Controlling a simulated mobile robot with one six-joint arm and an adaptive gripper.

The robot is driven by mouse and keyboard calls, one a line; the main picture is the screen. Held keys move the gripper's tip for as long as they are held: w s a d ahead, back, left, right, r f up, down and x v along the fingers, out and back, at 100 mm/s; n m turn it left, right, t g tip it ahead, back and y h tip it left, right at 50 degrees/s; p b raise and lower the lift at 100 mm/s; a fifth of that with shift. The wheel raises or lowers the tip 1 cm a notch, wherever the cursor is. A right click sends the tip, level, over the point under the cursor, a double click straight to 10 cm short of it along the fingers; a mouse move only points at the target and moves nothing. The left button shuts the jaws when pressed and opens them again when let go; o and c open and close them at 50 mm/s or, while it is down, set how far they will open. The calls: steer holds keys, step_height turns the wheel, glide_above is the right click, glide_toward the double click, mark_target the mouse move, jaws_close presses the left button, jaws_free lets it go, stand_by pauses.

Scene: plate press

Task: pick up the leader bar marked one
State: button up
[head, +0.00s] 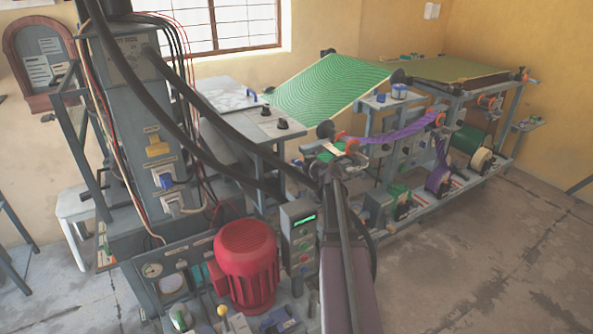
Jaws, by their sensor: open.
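I cannot make out a leader bar marked one; no such marking is readable at this distance. A small pale piece (330,148) lies by the orange-ended roller at the near end of the purple web (398,130), but I cannot tell what it is. I cannot pick out my gripper or its fingertips in the head view.
A large press fills the middle, with a sloping green patterned sheet (322,92) and a yellowish flat bed (448,69). A red motor (246,262), a control box (301,236) and black hoses crowd the near side. Bare concrete floor (490,255) lies open at right.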

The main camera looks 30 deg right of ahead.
steer(key=shift+f+b+x, duration=0.2)
steer(key=shift+b+x, duration=0.4)
steer(key=shift+x, duration=0.5)
steer(key=shift+f+b+x, duration=0.25)
steer(key=shift+b+x, duration=0.35)
steer(key=shift+x, duration=0.55)
steer(key=shift+w+d+f, duration=0.1)
steer(key=shift+w, duration=0.15)
jaws_close()
